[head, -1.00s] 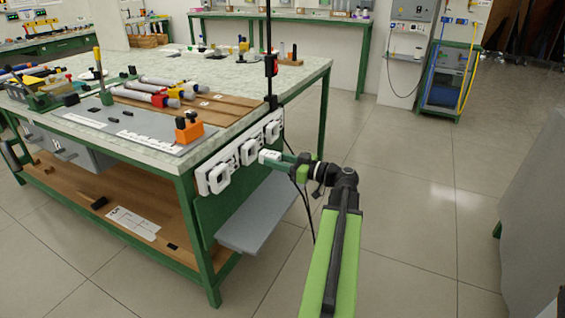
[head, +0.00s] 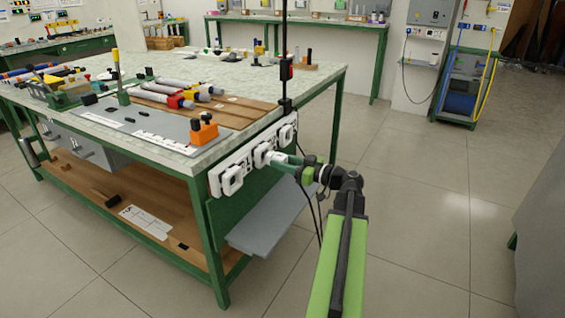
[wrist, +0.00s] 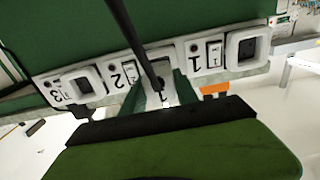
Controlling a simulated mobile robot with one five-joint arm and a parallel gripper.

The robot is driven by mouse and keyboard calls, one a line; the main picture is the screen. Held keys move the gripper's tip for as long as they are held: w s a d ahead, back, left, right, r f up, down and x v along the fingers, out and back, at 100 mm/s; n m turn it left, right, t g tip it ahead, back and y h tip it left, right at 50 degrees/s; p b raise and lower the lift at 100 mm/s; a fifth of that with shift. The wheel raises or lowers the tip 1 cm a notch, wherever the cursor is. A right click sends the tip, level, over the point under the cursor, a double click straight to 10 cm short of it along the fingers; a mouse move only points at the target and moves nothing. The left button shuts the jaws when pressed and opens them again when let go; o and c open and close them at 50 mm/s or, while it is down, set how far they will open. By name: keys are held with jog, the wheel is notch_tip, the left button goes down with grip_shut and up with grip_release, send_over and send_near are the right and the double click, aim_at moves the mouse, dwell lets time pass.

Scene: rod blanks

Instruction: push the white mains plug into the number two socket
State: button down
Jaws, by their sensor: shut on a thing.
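My gripper (head: 279,159) is shut on the white mains plug (head: 269,157) in front of the bench's side. The plug is at the middle socket (head: 260,154), overlapping its face; I cannot tell how deep it sits. In the wrist view, my gripper's green fingers (wrist: 160,90) stand either side of the plug, just right of the label 2 (wrist: 122,76). The number two socket's opening is hidden there by my fingers and a dark cable. The number three socket (wrist: 85,84) is on the left and the number one socket (wrist: 246,47) on the right, both empty.
The workbench (head: 165,155) carries rods, a grey mat (head: 150,122) and an orange block (head: 203,131) near the edge above the sockets. A grey sloping panel (head: 270,222) hangs below the sockets. A dark upright pole (head: 286,60) rises behind the gripper. Floor at right is clear.

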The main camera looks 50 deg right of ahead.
jog(key=shift+x, duration=1.55)
dwell(0.4)
jog(key=c, duration=0.9)
grip_release()
jog(key=shift+o, duration=0.2)
jog(key=v, duration=1.7)
jog(key=shift+s, duration=0.15)
jog(key=shift+f, duration=0.1)
